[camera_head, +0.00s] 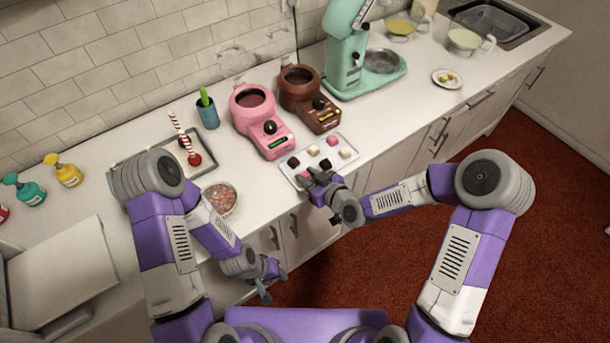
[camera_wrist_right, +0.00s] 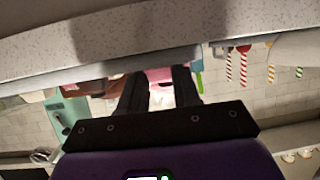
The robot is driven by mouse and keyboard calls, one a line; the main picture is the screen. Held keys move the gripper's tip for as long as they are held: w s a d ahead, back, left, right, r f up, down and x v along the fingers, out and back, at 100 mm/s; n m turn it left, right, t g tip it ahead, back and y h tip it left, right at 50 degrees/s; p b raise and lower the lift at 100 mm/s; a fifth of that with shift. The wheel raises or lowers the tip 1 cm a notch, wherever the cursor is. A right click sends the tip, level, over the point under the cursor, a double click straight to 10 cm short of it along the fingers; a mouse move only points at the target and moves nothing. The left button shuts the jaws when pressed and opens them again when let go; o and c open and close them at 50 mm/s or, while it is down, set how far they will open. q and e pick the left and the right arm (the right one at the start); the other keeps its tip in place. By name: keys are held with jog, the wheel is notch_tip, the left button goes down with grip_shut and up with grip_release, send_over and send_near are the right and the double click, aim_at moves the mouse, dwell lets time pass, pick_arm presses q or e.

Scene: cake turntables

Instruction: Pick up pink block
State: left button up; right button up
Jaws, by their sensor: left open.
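A white tray (camera_head: 290,169) on the counter holds small dark, white and pink blocks. One pink block (camera_head: 333,141) sits at its back. A pink patch (camera_head: 305,174) shows beside my right gripper (camera_head: 309,175), probably another pink block, mostly hidden by the fingers. My right gripper is at the tray's near left part. In the right wrist view its two fingers (camera_wrist_right: 158,82) stand apart. The pink between them there seems to be the machine behind, and I see no clear block in the gap. My left gripper (camera_head: 269,282) is open and empty, low in front of the cabinets.
A pink melting pot (camera_head: 274,138) and a brown one (camera_head: 322,115) stand just behind the tray. A bowl of sprinkles (camera_head: 219,197) is to the left, and a mint mixer (camera_head: 345,60) is at the back right. The counter right of the tray is clear.

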jog(key=c, duration=0.3)
notch_tip(320, 180, up, 10)
jog(key=shift+p, duration=0.8)
